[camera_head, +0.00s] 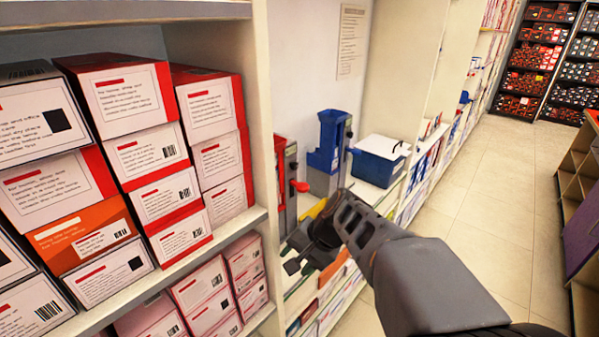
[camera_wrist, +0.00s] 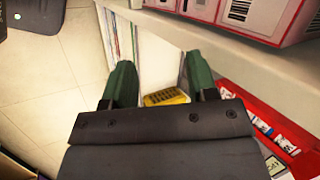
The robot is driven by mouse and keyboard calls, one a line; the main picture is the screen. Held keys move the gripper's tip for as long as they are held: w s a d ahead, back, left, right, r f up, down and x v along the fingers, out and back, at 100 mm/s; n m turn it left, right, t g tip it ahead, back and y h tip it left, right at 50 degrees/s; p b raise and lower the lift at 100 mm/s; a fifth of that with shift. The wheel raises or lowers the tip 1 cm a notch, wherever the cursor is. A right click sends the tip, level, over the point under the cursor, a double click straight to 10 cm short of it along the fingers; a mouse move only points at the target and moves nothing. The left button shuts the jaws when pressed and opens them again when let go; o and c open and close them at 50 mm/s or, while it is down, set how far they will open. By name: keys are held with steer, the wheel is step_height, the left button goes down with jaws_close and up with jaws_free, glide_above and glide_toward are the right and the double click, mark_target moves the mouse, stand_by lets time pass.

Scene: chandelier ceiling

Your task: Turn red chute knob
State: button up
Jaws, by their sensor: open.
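The red chute (camera_head: 280,160) stands on the counter beside the tall box shelf. A small red knob (camera_head: 301,186) sticks out from its right side. My gripper (camera_head: 300,252) is in front of and below the knob in the head view, apart from it. In the wrist view my gripper (camera_wrist: 158,62) shows two dark green fingers spread apart with nothing held. A yellow item (camera_wrist: 166,97) lies beyond and between the fingers. I cannot make out the red knob in the wrist view. My arm hides part of the counter.
A blue chute (camera_head: 329,145) and a blue box with a white lid (camera_head: 380,158) stand further back. Shelves of red and white boxes (camera_head: 140,160) fill the left. A red tray (camera_wrist: 262,122) lies right of the fingers. The floor aisle (camera_head: 490,200) is clear.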

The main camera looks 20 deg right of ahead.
steer(key=w+d+r+m+t+y+b, duration=0.25)
steer(key=w+d+m+t, duration=0.25)
steer(key=w+m, duration=0.25)
steer(key=m+t, duration=0.8)
steer(key=m, duration=0.1)
glide_toward(296, 166)
steer(key=p+x, duration=0.1)
steer(key=x, duration=0.6)
steer(key=shift+r, duration=0.1)
steer(key=shift+w+a, duration=0.3)
steer(key=shift+w, duration=0.3)
steer(key=c, duration=0.9)
